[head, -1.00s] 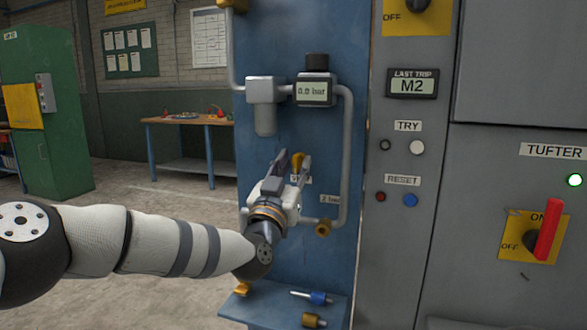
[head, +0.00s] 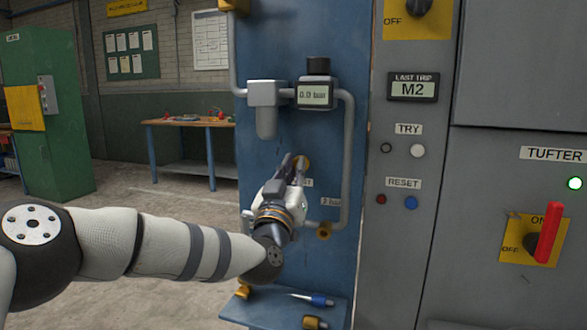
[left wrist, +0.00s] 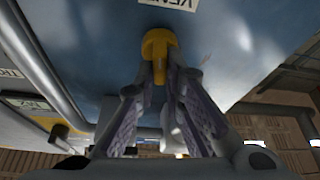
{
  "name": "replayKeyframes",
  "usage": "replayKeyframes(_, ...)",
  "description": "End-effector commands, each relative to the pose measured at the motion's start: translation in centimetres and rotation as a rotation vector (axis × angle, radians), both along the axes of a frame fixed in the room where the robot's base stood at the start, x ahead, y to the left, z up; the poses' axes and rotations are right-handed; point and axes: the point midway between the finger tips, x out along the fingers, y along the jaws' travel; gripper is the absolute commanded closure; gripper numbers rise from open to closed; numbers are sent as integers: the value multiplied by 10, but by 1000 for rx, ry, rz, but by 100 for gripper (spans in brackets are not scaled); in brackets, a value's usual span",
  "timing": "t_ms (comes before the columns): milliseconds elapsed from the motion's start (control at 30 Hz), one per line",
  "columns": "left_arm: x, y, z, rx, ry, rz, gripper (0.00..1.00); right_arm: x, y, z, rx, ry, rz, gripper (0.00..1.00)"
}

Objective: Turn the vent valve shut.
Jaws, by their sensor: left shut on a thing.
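The yellow vent valve handle (left wrist: 158,48) sits on the blue panel in the left wrist view, with a partly visible "VENT" label (left wrist: 182,3) beside it. In the head view a small part of the valve (head: 303,162) shows past my fingers. My left gripper (head: 293,162) reaches the panel from the left. In the left wrist view its two fingers (left wrist: 160,78) are shut on the handle's lower end, one on each side. The pressure display (head: 315,95) seems to read 0.0 bar. My right gripper is in neither view.
A small blue shelf (head: 275,312) below holds a blue-tipped tool (head: 318,300) and a brass fitting (head: 314,322). The grey cabinet (head: 400,265) with a red-handled switch (head: 548,233) stands right.

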Motion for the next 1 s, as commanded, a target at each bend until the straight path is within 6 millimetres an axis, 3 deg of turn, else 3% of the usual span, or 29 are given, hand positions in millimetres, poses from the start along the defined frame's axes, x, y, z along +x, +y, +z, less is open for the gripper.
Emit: replayKeyframes(1000,0,0,6,-911,289,-4,100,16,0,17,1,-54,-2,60)
